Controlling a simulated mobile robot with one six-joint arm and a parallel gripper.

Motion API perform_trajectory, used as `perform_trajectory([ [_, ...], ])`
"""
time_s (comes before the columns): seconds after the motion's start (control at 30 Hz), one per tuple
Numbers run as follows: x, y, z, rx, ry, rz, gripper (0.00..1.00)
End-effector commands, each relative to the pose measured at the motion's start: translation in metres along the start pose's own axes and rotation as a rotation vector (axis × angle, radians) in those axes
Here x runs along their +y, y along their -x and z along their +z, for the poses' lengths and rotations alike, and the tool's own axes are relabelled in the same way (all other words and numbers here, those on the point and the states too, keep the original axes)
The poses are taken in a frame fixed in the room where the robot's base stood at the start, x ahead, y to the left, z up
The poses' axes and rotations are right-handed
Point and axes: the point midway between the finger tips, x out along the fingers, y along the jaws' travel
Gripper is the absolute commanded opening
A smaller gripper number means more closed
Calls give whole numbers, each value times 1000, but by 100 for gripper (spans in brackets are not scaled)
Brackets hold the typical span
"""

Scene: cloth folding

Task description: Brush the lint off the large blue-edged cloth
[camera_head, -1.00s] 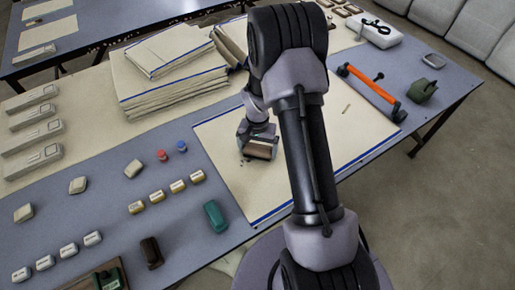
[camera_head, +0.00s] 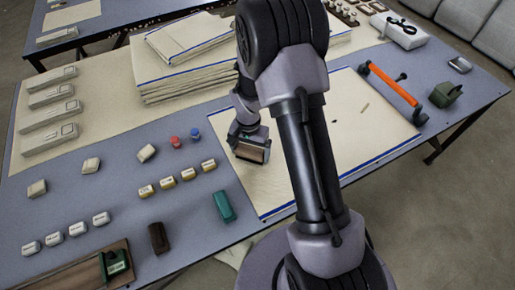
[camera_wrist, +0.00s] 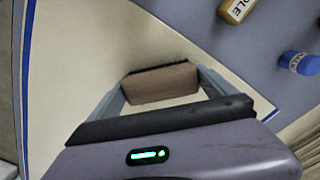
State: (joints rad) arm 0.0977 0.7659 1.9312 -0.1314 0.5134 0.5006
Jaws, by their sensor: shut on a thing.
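The large cream cloth with blue edges (camera_head: 290,180) lies flat on the table, partly hidden behind my arm. It also fills the middle of the wrist view (camera_wrist: 60,80). My gripper (camera_head: 250,142) is over the left part of the cloth, near its left edge. It is shut on a brown block-like brush (camera_head: 252,153), seen between the fingers in the wrist view (camera_wrist: 160,83). The brush is at or just above the cloth; I cannot tell if it touches. A small tan strip (camera_head: 365,108) and a dark speck lie on the cloth's right part.
A stack of folded cloths (camera_head: 185,75) stands behind. An orange-handled bar (camera_head: 393,84) lies by the cloth's right edge. A green block (camera_head: 223,206), small labelled bottles (camera_head: 167,182), and red and blue pieces (camera_head: 195,134) sit at left.

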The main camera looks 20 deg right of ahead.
Motion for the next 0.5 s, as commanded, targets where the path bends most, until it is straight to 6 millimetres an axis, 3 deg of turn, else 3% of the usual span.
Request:
perform_trajectory([
  [0.17, 2, 1, -1, -2, -2, 1, 63],
  [0.5, 28, -2, -27, -2, -3, 1, 63],
])
